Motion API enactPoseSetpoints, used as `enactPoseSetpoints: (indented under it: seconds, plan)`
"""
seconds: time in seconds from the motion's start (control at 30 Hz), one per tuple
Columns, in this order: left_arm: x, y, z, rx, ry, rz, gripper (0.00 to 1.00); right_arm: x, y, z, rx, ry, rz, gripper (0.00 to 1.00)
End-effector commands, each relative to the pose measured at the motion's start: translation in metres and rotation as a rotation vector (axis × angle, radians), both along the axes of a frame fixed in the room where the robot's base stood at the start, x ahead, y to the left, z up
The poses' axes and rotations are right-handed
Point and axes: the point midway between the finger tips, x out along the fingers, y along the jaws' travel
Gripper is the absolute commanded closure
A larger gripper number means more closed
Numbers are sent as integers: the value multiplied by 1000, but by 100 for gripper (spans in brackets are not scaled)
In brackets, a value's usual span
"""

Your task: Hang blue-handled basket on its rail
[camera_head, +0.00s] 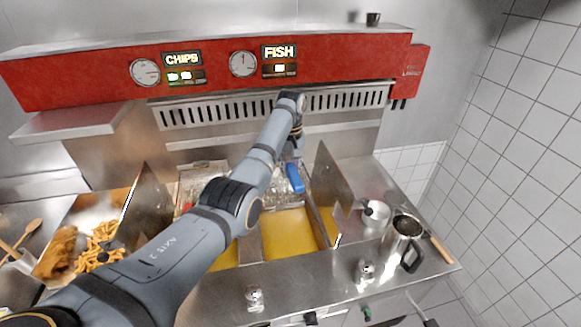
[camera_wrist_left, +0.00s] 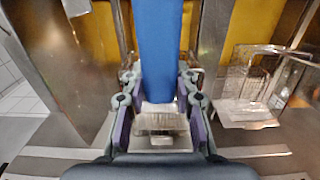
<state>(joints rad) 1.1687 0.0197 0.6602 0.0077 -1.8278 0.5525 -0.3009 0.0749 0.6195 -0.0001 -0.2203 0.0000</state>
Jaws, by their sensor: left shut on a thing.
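The blue handle (camera_head: 295,178) of the basket slants down toward the front over the right-hand fryer vat of yellow oil (camera_head: 288,232). My left gripper (camera_head: 297,145) is at the handle's back end, partly hidden by my arm. In the left wrist view its fingers (camera_wrist_left: 160,108) are shut on the blue handle (camera_wrist_left: 160,50). Part of the wire basket (camera_head: 268,175) shows beside my forearm at the back of the vat. The wrist view shows wire mesh (camera_wrist_left: 160,124) beyond the fingers. I cannot clearly make out the rail or whether the basket touches it. My right gripper is out of view.
Another wire basket (camera_head: 203,178) stands at the back of the left vat; it also shows in the wrist view (camera_wrist_left: 245,95). Upright metal side panels (camera_head: 332,190) flank the vats. A steel jug (camera_head: 400,240) and pot (camera_head: 374,217) stand right. Chips (camera_head: 100,240) lie left.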

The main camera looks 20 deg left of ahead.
Motion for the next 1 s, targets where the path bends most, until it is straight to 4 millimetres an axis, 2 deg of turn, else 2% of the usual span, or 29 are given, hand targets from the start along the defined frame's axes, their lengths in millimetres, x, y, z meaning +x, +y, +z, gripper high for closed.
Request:
enactPoseSetpoints:
  seconds: [0.27,0.77,1.0]
  plan:
    - [0,0,-3,0,-2,0,100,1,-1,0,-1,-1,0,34]
    - [1,1,-30,0,-2,0,100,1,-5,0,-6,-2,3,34]
    - [1,1,-32,1,-3,0,100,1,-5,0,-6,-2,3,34]
